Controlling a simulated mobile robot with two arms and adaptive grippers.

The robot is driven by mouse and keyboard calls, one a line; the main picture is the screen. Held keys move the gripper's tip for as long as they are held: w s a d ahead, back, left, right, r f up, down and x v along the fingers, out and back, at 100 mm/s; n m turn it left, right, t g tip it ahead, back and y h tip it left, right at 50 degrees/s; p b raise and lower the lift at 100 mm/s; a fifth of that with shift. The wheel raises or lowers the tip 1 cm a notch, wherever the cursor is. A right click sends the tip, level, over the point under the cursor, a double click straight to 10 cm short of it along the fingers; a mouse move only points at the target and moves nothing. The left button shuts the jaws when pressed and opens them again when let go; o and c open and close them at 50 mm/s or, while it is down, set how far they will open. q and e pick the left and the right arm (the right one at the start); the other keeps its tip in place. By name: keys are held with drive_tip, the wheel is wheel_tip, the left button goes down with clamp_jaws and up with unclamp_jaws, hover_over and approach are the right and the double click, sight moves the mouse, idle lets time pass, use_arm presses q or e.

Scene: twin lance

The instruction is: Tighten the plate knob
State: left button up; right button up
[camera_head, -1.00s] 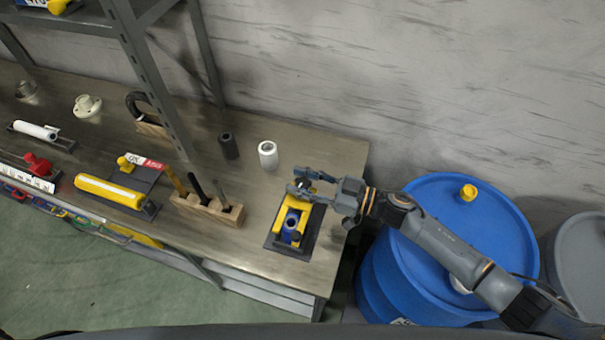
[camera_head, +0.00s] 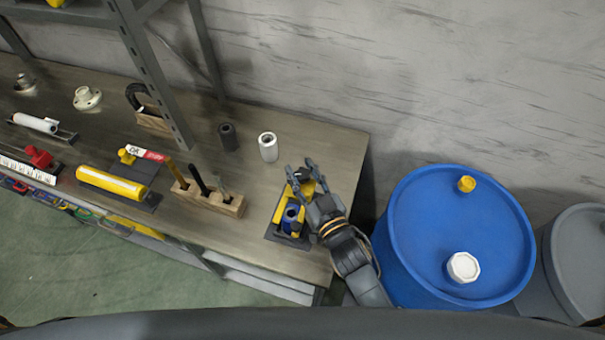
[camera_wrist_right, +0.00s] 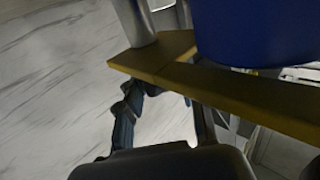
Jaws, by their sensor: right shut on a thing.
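A yellow fixture (camera_head: 278,213) with a blue cylindrical part (camera_head: 291,215) sits on a dark base plate (camera_head: 283,237) near the bench's right end. My right gripper (camera_head: 301,169) is at the fixture's far end, its fingers on both sides of a small dark knob (camera_head: 300,174), which they partly hide. In the right wrist view, a yellow bar (camera_wrist_right: 245,93) crosses in front of the gripper (camera_wrist_right: 163,100), with the blue part (camera_wrist_right: 245,30) and a metal cylinder (camera_wrist_right: 135,20) above it. The grip point is hidden there. My left gripper is out of view.
A wooden tool block (camera_head: 215,203) stands left of the fixture. A white cylinder (camera_head: 268,148) and a dark cylinder (camera_head: 228,137) stand behind. A blue drum (camera_head: 430,215) is close beyond the bench's right edge. Shelf uprights (camera_head: 150,75) rise at the back left.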

sight(302, 173)
drive_tip(key=shift+m+h, duration=0.4)
drive_tip(key=shift+h, duration=0.1)
drive_tip(key=o, duration=1.2)
wheel_tip(302, 173, up, 10)
drive_tip(key=shift+r, duration=0.1)
